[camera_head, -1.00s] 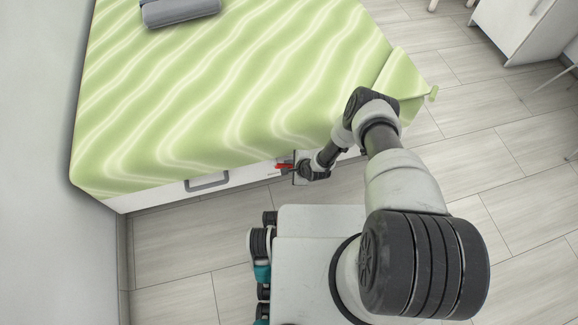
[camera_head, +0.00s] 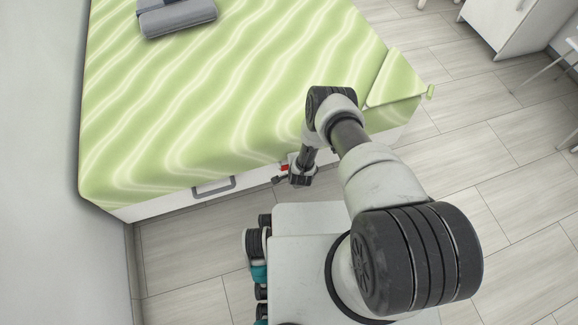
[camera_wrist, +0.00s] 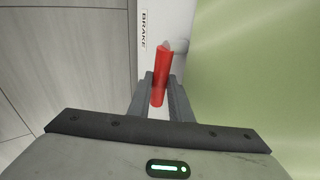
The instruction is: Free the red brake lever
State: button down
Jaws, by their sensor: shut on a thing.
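The red brake lever (camera_wrist: 162,65) stands out between the two grey fingers of my gripper (camera_wrist: 160,98) in the wrist view. My gripper is shut on it, with the lever's upper part showing beyond the fingertips. A white plate marked BRAKE (camera_wrist: 146,30) lies beside the lever. In the head view a bit of the red lever (camera_head: 284,168) shows at the side of the bed, next to my gripper (camera_head: 290,173). The lever's mount is mostly hidden there.
The bed (camera_head: 230,110) has a green striped cover and a grey drawer handle (camera_head: 213,187) low on its side. A grey folded item (camera_head: 177,17) lies on top. A white cabinet (camera_head: 510,25) stands at the upper right. Wooden floor (camera_head: 500,190) is clear at right.

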jog(key=shift+a+r+n+h, duration=0.1)
jog(key=shift+r+n+h, duration=0.2)
jog(key=shift+h, duration=0.3)
jog(key=c, duration=1.9)
grip_release()
jog(key=shift+r, duration=0.15)
